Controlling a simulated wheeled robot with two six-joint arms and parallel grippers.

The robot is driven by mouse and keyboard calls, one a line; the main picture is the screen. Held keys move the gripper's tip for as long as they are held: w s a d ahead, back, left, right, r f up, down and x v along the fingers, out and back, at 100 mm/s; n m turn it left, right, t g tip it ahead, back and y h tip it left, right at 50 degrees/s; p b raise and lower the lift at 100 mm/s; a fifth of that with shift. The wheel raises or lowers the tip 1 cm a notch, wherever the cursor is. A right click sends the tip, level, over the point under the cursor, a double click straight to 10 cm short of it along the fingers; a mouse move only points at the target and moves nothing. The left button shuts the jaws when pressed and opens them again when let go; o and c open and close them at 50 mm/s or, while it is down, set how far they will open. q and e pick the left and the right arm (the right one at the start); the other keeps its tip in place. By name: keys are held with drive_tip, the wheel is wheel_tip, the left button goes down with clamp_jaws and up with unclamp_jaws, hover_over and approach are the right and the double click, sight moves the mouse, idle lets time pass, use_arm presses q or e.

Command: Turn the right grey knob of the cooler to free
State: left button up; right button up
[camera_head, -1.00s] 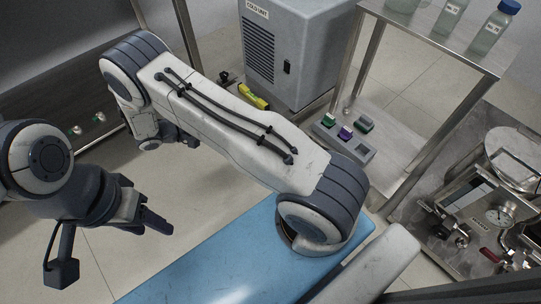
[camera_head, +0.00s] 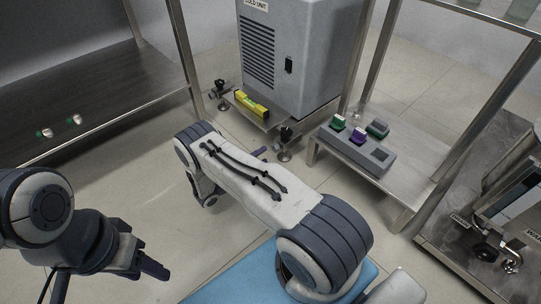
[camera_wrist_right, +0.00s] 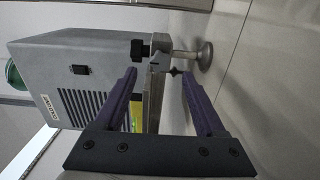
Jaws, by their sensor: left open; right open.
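The cooler is a grey cabinet marked "COLD UNIT" (camera_head: 300,60) on a low metal base. A dark knob (camera_head: 286,132) tops the foot at the base's near right corner; another dark knob (camera_head: 220,85) is at the left corner. My right gripper's purple fingers (camera_head: 262,153) show just left of the right foot, mostly hidden behind my arm. In the right wrist view the gripper (camera_wrist_right: 158,73) is open, with the base edge, a dark block-like knob (camera_wrist_right: 140,49) and a small star-shaped dark knob (camera_wrist_right: 175,72) ahead, near a round foot. My left gripper (camera_head: 150,267) is open and empty at lower left.
A yellow spirit level (camera_head: 252,103) lies on the base's front. A grey box with green and purple switches (camera_head: 358,146) sits on a low metal shelf at right. A steel bench (camera_head: 90,85) stands at left. Open floor lies between.

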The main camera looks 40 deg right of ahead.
sight(273, 149)
drive_tip(key=d+b, duration=0.1)
drive_tip(key=d, duration=0.3)
drive_tip(key=shift+w+f+b, duration=0.15)
drive_tip(key=shift+w+b, duration=0.05)
drive_tip(key=shift+b, duration=0.2)
drive_tip(key=shift+d, duration=0.55)
drive_tip(key=shift+r, duration=0.2)
clamp_jaws()
